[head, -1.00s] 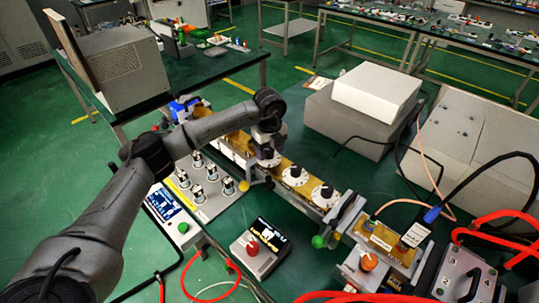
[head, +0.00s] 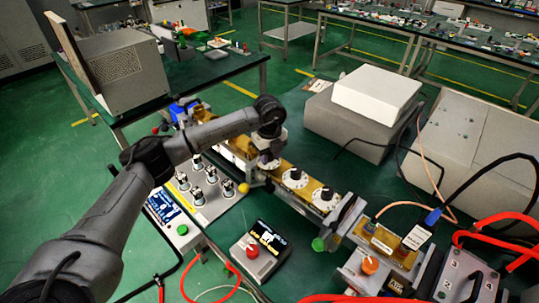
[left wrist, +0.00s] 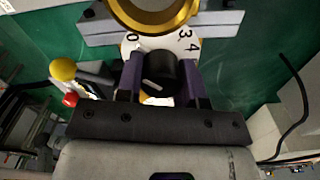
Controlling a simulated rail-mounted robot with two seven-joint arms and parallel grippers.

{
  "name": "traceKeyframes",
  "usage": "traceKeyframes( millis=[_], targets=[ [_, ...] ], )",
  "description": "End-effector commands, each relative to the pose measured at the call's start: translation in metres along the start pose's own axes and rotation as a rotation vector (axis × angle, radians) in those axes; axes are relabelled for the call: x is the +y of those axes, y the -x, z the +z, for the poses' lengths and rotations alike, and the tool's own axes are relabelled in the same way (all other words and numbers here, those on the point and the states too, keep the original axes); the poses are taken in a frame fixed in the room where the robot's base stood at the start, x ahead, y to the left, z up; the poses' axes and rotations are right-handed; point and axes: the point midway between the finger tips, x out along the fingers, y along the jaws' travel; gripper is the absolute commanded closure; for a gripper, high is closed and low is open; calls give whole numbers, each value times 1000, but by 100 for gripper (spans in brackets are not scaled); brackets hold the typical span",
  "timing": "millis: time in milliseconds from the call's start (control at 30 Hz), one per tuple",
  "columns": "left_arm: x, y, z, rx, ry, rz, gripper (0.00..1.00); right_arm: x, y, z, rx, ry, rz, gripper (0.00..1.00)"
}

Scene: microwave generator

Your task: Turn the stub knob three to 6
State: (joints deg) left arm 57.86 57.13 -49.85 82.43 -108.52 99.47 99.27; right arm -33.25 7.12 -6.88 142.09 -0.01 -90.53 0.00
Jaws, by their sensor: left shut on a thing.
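My left gripper (head: 266,166) reaches down onto a row of dials along a brass rail. In the left wrist view, its two dark purple fingers (left wrist: 160,82) are shut on the sides of a black stub knob (left wrist: 158,68). A white mark on the knob's face points toward the lower left of that picture. The knob's white dial (left wrist: 187,44) shows 0, 3 and 4; the other numbers are hidden by the fingers and a brass ring. In the head view the gripper hides this knob. My right gripper is in neither view.
Two free dials (head: 293,178) and (head: 325,198) sit to the right along the rail. A yellow ball (head: 243,187) is close to the gripper. A panel of metal switches (head: 200,185) lies left, and a white box (head: 375,90) on a grey one stands behind.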

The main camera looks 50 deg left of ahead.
Motion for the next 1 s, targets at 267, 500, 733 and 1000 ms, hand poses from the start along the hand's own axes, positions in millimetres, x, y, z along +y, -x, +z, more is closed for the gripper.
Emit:
traceKeyframes(
  millis=[267, 500, 733, 1000],
  targets=[
    [0, 1, 0, 0, -18, 0, 89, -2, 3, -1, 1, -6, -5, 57],
    [1, 4, 0, 1, -136, 2, 89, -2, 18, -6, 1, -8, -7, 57],
    [2, 5, 0, 1, -342, 2, 89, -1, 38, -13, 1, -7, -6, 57],
    [2, 4, 1, 0, -600, 2, 89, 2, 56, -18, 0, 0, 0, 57]
  ],
)
